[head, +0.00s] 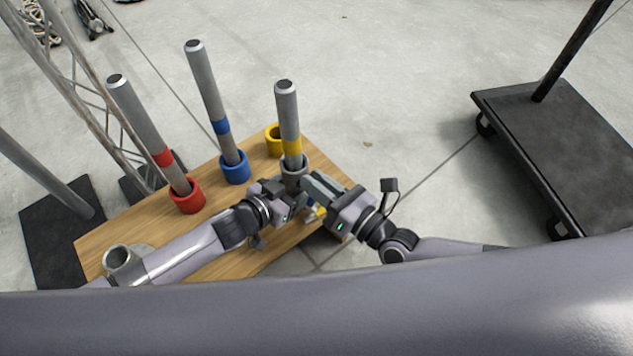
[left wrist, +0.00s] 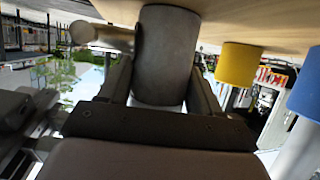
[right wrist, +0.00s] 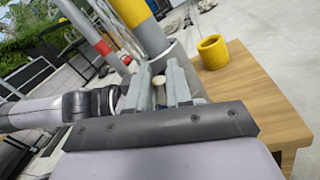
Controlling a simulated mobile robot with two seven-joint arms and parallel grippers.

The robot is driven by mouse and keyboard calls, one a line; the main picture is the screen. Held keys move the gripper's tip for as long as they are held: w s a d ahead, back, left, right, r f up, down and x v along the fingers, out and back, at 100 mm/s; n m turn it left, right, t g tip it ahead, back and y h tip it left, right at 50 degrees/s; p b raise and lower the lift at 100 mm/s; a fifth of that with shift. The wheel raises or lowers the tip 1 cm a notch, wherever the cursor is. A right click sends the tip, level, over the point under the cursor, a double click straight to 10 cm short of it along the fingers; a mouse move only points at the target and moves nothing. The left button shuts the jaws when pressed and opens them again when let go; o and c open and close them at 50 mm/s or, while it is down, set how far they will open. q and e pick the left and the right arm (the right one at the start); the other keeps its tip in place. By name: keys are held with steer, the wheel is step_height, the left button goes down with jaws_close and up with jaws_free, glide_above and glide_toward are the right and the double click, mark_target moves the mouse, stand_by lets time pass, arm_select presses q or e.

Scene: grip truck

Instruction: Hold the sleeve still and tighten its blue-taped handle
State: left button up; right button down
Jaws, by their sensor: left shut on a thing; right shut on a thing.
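The grey sleeve (head: 293,170) stands at the table's right part, with a yellow-banded grey pole (head: 288,112) upright in it. In the left wrist view the sleeve (left wrist: 165,55) fills the space between the fingers. My left gripper (head: 287,192) is shut around it from the left. My right gripper (head: 308,180) comes in from the right, against the sleeve's near side. In the right wrist view its fingers (right wrist: 168,80) are shut on the handle (right wrist: 172,85), whose pale round end shows between them. The handle also shows in the left wrist view (left wrist: 98,33).
A red cup (head: 187,200) and a blue cup (head: 235,172) hold banded poles on the wooden table (head: 110,232). An empty yellow cup (head: 273,142) stands behind the sleeve. An empty grey sleeve (head: 122,262) is at the near left. A black cart (head: 570,130) stands right.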

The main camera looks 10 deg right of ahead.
steer(key=m, duration=0.3)
steer(key=m+t, duration=0.1)
steer(key=m, duration=0.1)
steer(key=shift+w+d+f, duration=0.2)
steer(key=shift+d+f, duration=0.05)
steer(key=shift+d, duration=0.1)
steer(key=shift+m, duration=0.3)
steer(key=c, duration=1.2)
jaws_free()
step_height(320, 180, up, 10)
steer(key=shift+f, duration=0.1)
steer(key=shift+o, duration=0.3)
